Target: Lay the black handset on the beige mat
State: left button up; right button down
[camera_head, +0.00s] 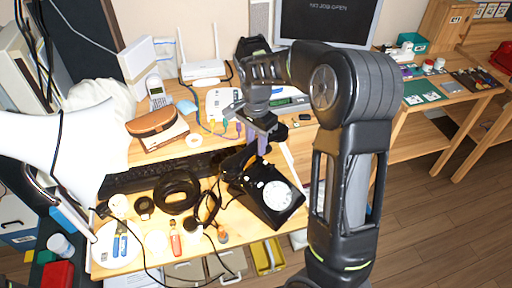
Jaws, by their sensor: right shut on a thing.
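The black dial phone (268,192) with its white dial sits near the front edge of the wooden desk. The black handset (237,160) is at the back of the phone, just under my right gripper. My right gripper (262,146) points down from above and is shut on the handset. I cannot tell whether the handset touches the phone's cradle, and part of it is hidden by the gripper. My right arm covers the area right of the phone. I cannot make out the beige mat. My left gripper is not in view.
A black keyboard (160,174), a black headphone-like ring (177,193) and cables crowd the desk left of the phone. A brown case (152,122), a white router (203,70) and a monitor (328,20) stand behind. A white lamp-like shape (60,150) blocks the left.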

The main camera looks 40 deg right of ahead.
jog(key=shift+a, duration=0.1)
dwell(0.4)
jog(key=shift+w+a+n, duration=0.2)
jog(key=shift+a+n, duration=0.15)
jog(key=shift+n, duration=0.05)
jog(key=w+a+n, duration=0.1)
jog(key=a+n, duration=0.6)
jog(key=a, duration=0.1)
jog(key=w+a+r+n, duration=0.1)
jog(key=w+a+n, duration=0.1)
jog(key=a+n, duration=0.5)
jog(key=shift+w+a+r+n, duration=0.15)
jog(key=shift+w+a+n, duration=0.2)
jog(key=shift+a, duration=0.2)
jog(key=shift+s, duration=0.1)
